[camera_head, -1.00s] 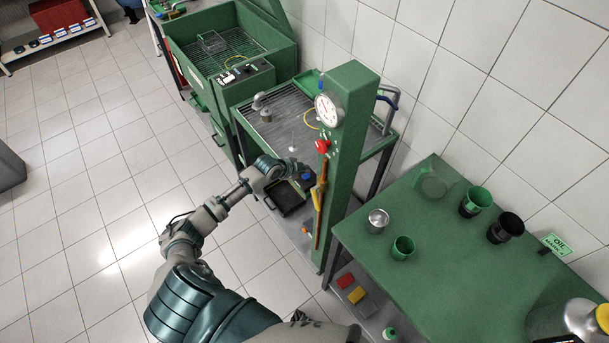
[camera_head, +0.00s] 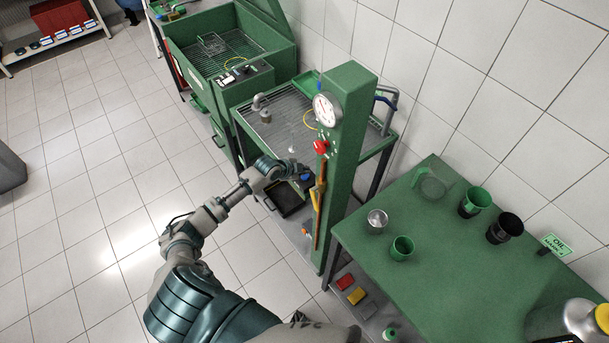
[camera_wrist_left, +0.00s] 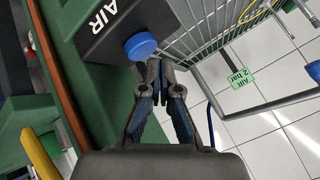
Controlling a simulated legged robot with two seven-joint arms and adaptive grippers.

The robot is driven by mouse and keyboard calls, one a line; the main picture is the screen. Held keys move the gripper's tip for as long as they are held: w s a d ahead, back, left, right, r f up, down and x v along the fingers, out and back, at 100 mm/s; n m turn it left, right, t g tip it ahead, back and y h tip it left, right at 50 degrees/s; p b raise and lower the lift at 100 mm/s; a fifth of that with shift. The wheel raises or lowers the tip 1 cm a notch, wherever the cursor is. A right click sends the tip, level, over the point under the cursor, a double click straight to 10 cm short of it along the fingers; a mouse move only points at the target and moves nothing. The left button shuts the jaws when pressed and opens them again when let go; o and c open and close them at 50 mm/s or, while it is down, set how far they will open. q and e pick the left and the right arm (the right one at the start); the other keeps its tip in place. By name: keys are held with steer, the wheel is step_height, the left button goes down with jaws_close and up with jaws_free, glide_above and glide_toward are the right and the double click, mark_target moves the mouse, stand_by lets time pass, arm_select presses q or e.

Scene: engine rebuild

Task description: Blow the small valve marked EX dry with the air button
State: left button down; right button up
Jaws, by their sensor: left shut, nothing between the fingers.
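The air button is a blue round knob (camera_wrist_left: 140,46) on a dark box marked AIR (camera_wrist_left: 105,25) in the left wrist view. In the head view the blue button (camera_head: 305,177) shows small beside the green column. My left gripper (camera_wrist_left: 160,68) is shut and empty, its fingertips right at the button's lower edge; I cannot tell whether they press it. In the head view the gripper (camera_head: 298,169) is at the same spot. A small pale thing (camera_head: 292,150), possibly the valve, stands at the grid's front edge; no EX mark is readable. My right gripper is out of view.
A green column (camera_head: 345,170) with a gauge (camera_head: 326,110) and red knob (camera_head: 320,146) stands just right of my gripper. The wire grid bench (camera_head: 270,127) lies behind. A green table (camera_head: 440,245) with cups is at the right.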

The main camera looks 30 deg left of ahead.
arm_select(q)
steer(key=shift+d, duration=0.2)
steer(key=shift+d+f, duration=0.15)
steer(key=shift+f, duration=0.05)
steer(key=shift+a+f, duration=0.1)
steer(key=shift+a, duration=0.1)
steer(key=shift+d+f, duration=0.1)
steer(key=shift+f, duration=0.15)
stand_by(0.3)
steer(key=shift+s+f+b, duration=0.1)
steer(key=shift+f+b, duration=0.25)
stand_by(0.6)
steer(key=shift+r+p, duration=0.95)
steer(key=shift+r, duration=0.05)
steer(key=shift+r, duration=0.1)
